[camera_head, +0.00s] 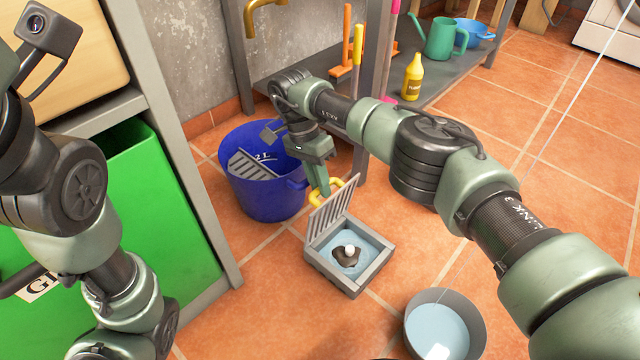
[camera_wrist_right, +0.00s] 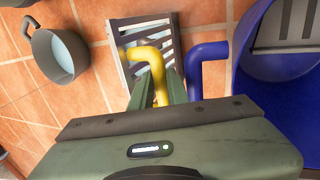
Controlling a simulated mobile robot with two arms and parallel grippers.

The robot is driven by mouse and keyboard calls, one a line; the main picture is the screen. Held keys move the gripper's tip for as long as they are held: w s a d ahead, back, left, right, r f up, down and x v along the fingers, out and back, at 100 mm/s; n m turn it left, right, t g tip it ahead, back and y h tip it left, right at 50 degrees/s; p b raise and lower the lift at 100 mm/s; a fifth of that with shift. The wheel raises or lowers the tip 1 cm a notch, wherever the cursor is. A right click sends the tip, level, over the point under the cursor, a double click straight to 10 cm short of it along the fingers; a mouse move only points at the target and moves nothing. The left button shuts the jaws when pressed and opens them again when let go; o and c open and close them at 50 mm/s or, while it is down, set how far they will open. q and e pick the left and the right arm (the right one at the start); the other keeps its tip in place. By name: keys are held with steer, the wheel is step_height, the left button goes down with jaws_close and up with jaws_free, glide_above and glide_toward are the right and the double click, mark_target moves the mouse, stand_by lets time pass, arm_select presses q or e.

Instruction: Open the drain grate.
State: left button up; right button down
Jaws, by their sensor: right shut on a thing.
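The drain grate (camera_head: 330,212) is a grey slatted panel, tilted up steeply at the back of a square grey drain frame (camera_head: 375,270). It carries a yellow handle (camera_head: 346,190). The handle also shows in the right wrist view (camera_wrist_right: 155,70), in front of the grate slats (camera_wrist_right: 143,30). My right gripper (camera_head: 320,190) is shut on the yellow handle. The open drain below shows bluish water (camera_head: 365,246) and a dark object with a white knob (camera_head: 348,254). My left arm shows at the left, but its gripper is out of view.
A blue bucket (camera_head: 270,200) with a grey slatted piece (camera_head: 250,166) inside stands left of the drain. A grey bowl of water (camera_head: 445,325) stands front right. A green bin (camera_head: 150,240) is at left. A low shelf (camera_head: 455,70) holds a yellow bottle (camera_head: 412,77).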

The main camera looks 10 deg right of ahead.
steer(key=shift+s+a+f, duration=0.1)
steer(key=shift+s+f, duration=0.05)
steer(key=shift+f, duration=0.1)
steer(key=c, duration=1.5)
jaws_free()
steer(key=shift+o, duration=0.2)
steer(key=shift+r, duration=0.1)
steer(key=p+v, duration=0.2)
steer(key=v, duration=0.5)
steer(key=shift+r, duration=0.3)
